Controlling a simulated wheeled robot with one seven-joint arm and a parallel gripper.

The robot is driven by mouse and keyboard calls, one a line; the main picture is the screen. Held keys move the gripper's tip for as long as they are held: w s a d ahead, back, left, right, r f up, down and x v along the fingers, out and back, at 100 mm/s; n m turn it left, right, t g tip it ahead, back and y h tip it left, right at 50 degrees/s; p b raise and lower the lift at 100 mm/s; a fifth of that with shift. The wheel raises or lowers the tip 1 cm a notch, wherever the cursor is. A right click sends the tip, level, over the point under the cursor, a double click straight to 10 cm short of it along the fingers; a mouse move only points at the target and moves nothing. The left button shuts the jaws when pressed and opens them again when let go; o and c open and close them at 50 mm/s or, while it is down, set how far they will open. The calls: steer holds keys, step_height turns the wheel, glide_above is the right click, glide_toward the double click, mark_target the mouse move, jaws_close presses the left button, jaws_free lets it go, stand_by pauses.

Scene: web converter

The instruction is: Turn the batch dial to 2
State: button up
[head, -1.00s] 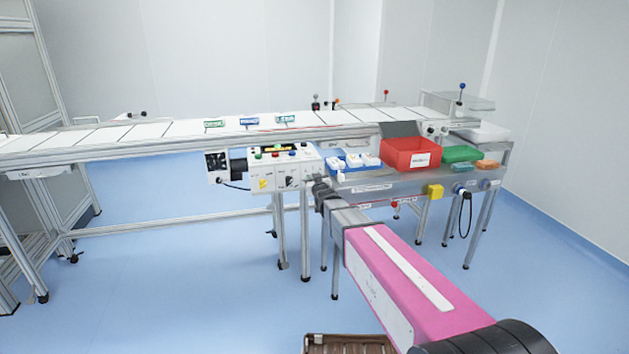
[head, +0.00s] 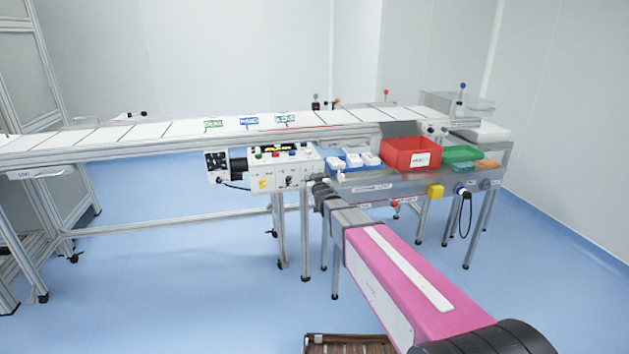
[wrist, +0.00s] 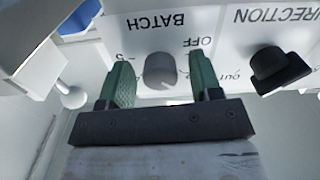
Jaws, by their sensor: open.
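The batch dial (wrist: 160,70) is a round grey knob on a white panel, under upside-down "BATCH" lettering in the wrist view. "OFF" and a "5" are readable beside it; the other marks are hidden. My gripper (wrist: 161,80) is open, with one green finger on each side of the dial. I cannot tell whether either finger touches it. In the head view the control box (head: 285,168) carries the panel, and my gripper (head: 313,183) is at its right end, too small to show the dial.
A black direction knob (wrist: 277,68) is just right of my gripper in the wrist view. A white lever-like part (wrist: 40,70) is at the left. In the head view, a blue tray (head: 345,172), a red bin (head: 410,153) and a green tray (head: 462,153) stand right of the control box.

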steer(key=shift+s, duration=0.1)
steer(key=v, duration=1)
steer(key=shift+s, duration=0.3)
steer(key=shift+d, duration=0.1)
steer(key=s+d+f+m+g+h, duration=0.35)
steer(key=s+d+f+g, duration=0.55)
steer(key=d+f, duration=0.4)
steer(key=s+d+f+g, duration=0.2)
steer(key=s+d+g, duration=0.1)
steer(key=s, duration=0.4)
steer(key=s+d+f+g+h, duration=0.1)
steer(key=s+d+g, duration=0.3)
steer(key=s, duration=0.4)
steer(key=shift+d+f+m+g, duration=0.25)
steer(key=shift+f+m+g, duration=0.1)
steer(key=shift+f+g, duration=0.3)
steer(key=shift+s+r+h, duration=0.1)
steer(key=shift+h, duration=0.15)
